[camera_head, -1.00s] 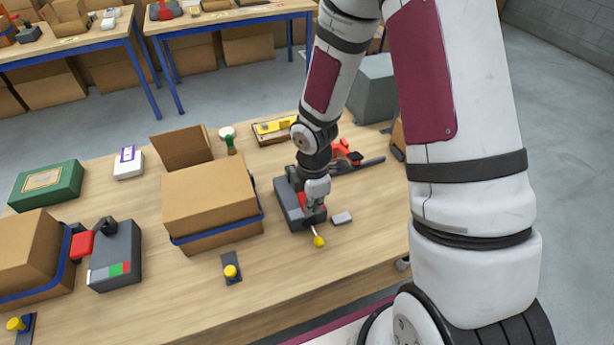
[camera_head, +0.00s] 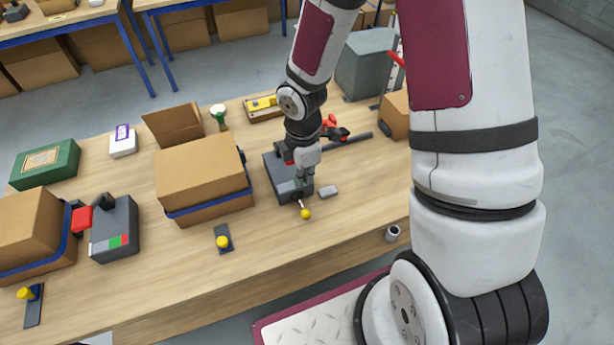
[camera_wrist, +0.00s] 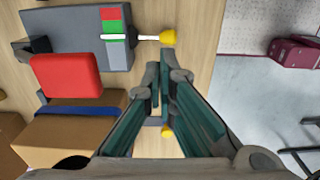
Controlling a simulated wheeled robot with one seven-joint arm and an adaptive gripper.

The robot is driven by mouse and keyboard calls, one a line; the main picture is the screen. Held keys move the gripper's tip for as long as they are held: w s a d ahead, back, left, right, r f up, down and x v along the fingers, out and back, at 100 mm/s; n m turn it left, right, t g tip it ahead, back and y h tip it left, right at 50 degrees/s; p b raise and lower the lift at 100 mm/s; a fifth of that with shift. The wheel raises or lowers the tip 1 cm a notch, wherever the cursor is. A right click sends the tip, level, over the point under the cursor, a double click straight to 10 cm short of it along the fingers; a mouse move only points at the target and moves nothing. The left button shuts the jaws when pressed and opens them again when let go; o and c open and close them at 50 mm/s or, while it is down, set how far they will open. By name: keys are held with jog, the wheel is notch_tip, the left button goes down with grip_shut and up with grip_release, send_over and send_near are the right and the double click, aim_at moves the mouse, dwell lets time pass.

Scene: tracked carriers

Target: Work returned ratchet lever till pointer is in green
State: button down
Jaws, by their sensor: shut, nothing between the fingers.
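A grey ratchet housing (camera_wrist: 75,30) with a red lever pad (camera_wrist: 67,76) fills the upper left of the wrist view. Its scale has red, green and grey bands. In the head view this housing (camera_head: 276,172) stands right of the middle carton, partly hidden by my arm. My gripper (camera_wrist: 160,72) is shut and empty, beside the housing and below the yellow knob in the wrist view. It also shows in the head view (camera_head: 302,184).
A blue-strapped carton (camera_head: 200,170) stands left of the housing. A second grey ratchet unit (camera_head: 113,230) is farther left. A yellow knob on a dark plate (camera_head: 222,241) lies in front of the carton. A small grey block (camera_head: 328,192) is right of the housing.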

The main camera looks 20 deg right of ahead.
jog(key=s+r, duration=0.3)
jog(key=r, duration=0.4)
jog(key=shift+s+r+p, duration=0.15)
jog(key=shift+p, duration=0.2)
jog(key=shift+a, duration=0.1)
dwell(0.6)
jog(key=s+d+r+m+t+h, duration=0.25)
jog(key=r+m, duration=0.65)
jog(key=r, duration=0.6)
jog(key=s+r+m+t+y, duration=0.2)
jog(key=s+r+m+t, duration=0.1)
jog(key=s+r+m, duration=0.6)
jog(key=shift+a+r+b, duration=0.15)
jog(key=shift+r+b, duration=0.25)
jog(key=shift+r, duration=0.55)
jog(key=shift+s+y, duration=0.1)
jog(key=shift+y, duration=0.15)
